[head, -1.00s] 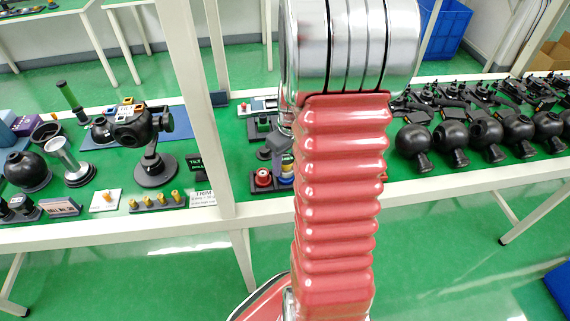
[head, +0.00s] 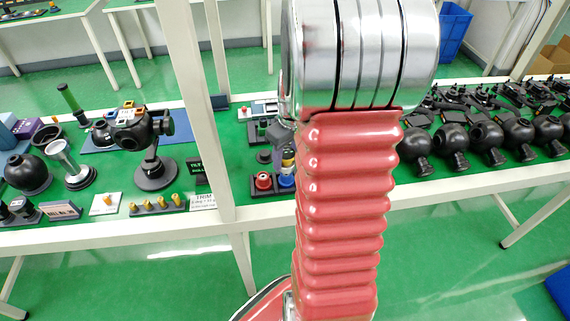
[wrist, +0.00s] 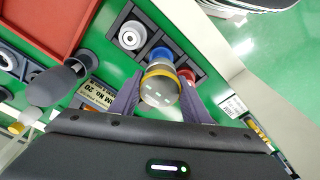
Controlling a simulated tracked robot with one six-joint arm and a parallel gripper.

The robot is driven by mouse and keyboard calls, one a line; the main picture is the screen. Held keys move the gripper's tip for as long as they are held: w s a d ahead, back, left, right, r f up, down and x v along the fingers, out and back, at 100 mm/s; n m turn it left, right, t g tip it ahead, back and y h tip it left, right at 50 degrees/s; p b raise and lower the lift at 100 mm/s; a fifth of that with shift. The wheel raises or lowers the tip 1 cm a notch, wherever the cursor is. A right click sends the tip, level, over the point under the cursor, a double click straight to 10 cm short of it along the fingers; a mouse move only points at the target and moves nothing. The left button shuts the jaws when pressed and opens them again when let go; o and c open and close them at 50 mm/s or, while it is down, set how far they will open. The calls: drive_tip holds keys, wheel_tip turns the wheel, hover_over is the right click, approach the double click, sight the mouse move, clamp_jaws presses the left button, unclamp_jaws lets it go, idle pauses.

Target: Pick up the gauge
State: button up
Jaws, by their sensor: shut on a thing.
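The gauge (wrist: 160,86) is a short round piece with a yellow band and a pale face with small marks, seen close up in the wrist view. My gripper (wrist: 161,92) is shut on it, one dark purple finger on each side. In the head view my gripper (head: 281,134) is partly hidden behind my red arm, and the yellow-banded gauge (head: 288,157) shows below it, over the blue socket (head: 286,181). The blue socket also shows behind the gauge in the wrist view (wrist: 160,54). I cannot tell exactly how wide the gap is.
A dark tray (wrist: 178,40) holds the blue socket, a red socket (head: 263,180) and a white-grey ring (wrist: 131,36). A white upright post (head: 200,100) stands just left. Several black gimbal cameras (head: 487,137) line the bench at right. A red tray (wrist: 45,28) lies nearby.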

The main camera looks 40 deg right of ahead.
sight(285, 153)
wheel_tip(285, 153, up, 6)
drive_tip(key=shift+r, duration=0.15)
drive_tip(key=shift+a, duration=0.1)
idle(0.6)
